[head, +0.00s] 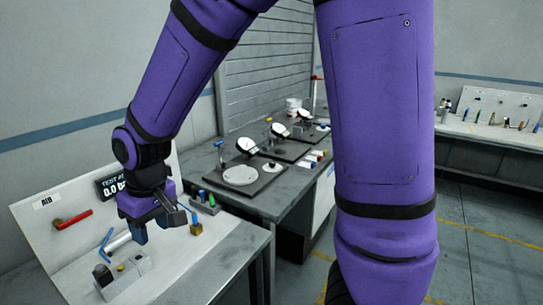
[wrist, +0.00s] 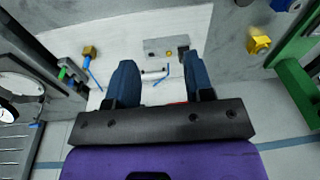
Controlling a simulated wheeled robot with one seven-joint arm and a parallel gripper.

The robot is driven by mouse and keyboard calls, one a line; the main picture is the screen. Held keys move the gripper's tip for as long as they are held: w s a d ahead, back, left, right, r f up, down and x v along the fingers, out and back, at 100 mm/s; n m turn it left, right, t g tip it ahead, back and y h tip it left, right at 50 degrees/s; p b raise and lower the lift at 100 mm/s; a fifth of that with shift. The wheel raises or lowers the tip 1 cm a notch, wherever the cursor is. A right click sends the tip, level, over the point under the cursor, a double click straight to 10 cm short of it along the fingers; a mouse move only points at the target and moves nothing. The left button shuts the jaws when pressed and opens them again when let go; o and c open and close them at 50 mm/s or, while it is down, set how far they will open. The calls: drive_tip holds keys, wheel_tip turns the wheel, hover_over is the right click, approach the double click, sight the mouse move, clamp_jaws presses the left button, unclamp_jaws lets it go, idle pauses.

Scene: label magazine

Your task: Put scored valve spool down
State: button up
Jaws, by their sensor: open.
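A silver cylinder, which may be the valve spool (head: 118,242), lies on the white test bench beside a grey valve block (head: 125,277). In the wrist view the cylinder (wrist: 154,75) shows between my fingers, with the grey block (wrist: 160,47) beyond it. I cannot make out any scoring. My gripper (head: 160,225) is open over the bench and its blue fingers are apart. In the wrist view nothing is clasped between my gripper's fingertips (wrist: 160,62). Whether the cylinder touches the bench fully is not clear.
A brass fitting (head: 196,229) is right of my gripper. A dark bench with dial gauges (head: 247,146) stands behind. Another bench (head: 490,128) is at far right.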

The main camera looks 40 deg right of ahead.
drive_tip(key=s+d+r+m+t+h, duration=0.1)
drive_tip(key=s+d+r+m+t, duration=0.3)
drive_tip(key=s+d+r, duration=1.2)
drive_tip(key=shift+s+d, duration=0.5)
drive_tip(key=shift+s, duration=0.15)
